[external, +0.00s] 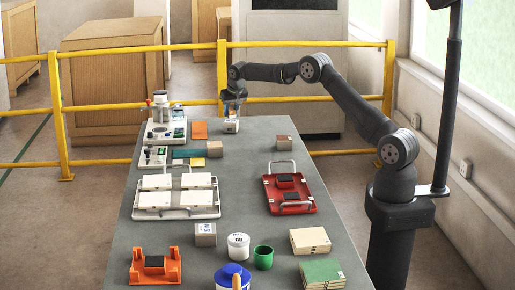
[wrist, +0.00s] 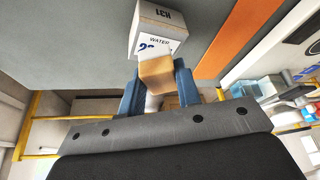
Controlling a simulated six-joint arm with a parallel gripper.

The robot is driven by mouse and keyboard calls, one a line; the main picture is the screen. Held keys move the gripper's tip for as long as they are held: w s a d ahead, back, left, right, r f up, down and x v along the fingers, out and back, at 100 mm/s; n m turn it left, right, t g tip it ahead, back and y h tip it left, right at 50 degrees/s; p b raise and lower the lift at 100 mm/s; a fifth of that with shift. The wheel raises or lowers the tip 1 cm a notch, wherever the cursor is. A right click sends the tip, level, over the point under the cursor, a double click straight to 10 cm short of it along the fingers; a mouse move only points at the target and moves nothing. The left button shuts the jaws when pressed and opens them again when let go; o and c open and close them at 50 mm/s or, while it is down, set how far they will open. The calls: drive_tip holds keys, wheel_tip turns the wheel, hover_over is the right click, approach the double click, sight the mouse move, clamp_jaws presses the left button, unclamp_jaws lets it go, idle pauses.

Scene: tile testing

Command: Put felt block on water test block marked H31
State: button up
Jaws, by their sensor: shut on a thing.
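My gripper (external: 233,101) is at the far end of the table, pointing down. In the wrist view my gripper (wrist: 158,88) is shut on a small tan block (wrist: 157,74), which looks like the felt block. The grey water test block (wrist: 162,22) has H31 on one face and a white "WATER" label on another, partly covered by the tan block. In the external view the water test block (external: 231,127) stands on the table right under my gripper. The tan block overlaps it in the wrist view; I cannot tell whether they touch.
An orange tile (external: 200,130) lies just left of the water test block. A testing device (external: 165,128) stands further left. Other blocks (external: 214,149) (external: 283,142) stand nearby. A white tile rack (external: 140,213) and a red tray (external: 268,195) are nearer. A yellow railing (external: 110,51) runs behind.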

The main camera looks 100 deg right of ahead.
drive_tip(key=shift+f, duration=0.8)
drive_tip(key=o, duration=1)
drive_tip(key=shift+f, duration=0.15)
drive_tip(key=shift+c, duration=0.2)
drive_tip(key=v, duration=1.2)
